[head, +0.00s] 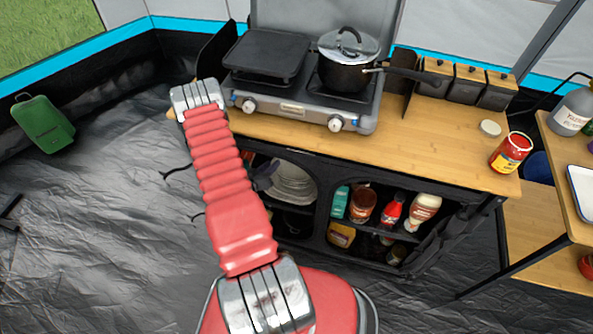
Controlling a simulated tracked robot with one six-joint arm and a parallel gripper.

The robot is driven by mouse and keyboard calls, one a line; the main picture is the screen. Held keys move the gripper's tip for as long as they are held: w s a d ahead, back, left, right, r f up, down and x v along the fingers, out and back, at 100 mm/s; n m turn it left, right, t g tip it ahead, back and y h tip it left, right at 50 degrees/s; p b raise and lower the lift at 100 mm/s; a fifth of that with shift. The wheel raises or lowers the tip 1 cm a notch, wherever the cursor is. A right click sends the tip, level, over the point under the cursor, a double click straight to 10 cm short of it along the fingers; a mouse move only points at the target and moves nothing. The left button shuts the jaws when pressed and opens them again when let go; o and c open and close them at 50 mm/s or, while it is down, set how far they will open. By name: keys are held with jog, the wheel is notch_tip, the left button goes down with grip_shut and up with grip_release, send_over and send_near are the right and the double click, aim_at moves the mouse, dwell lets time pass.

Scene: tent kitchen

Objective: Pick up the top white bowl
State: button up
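A stack of white dishes (293,184) sits on the upper shelf in the left opening of the black cabinet below the counter. The stack is partly hidden at its left, and I cannot tell bowls from plates in it. My red arm rises in front of the cabinet's left side and bends at a silver joint. A dark grey part, perhaps my gripper (264,176), shows from behind the arm close to the left side of the stack. Most of it is hidden, so I cannot tell whether it touches the dishes or how its fingers stand.
The wooden counter (440,138) carries a stove (295,113) with a lidded pot (347,72). Bottles and jars (392,210) fill the cabinet's right opening. A side table is at the right.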

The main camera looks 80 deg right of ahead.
jog(key=x, duration=0.5)
jog(key=shift+d, duration=0.1)
dwell(0.3)
jog(key=shift+c, duration=0.4)
grip_shut()
dwell(1.2)
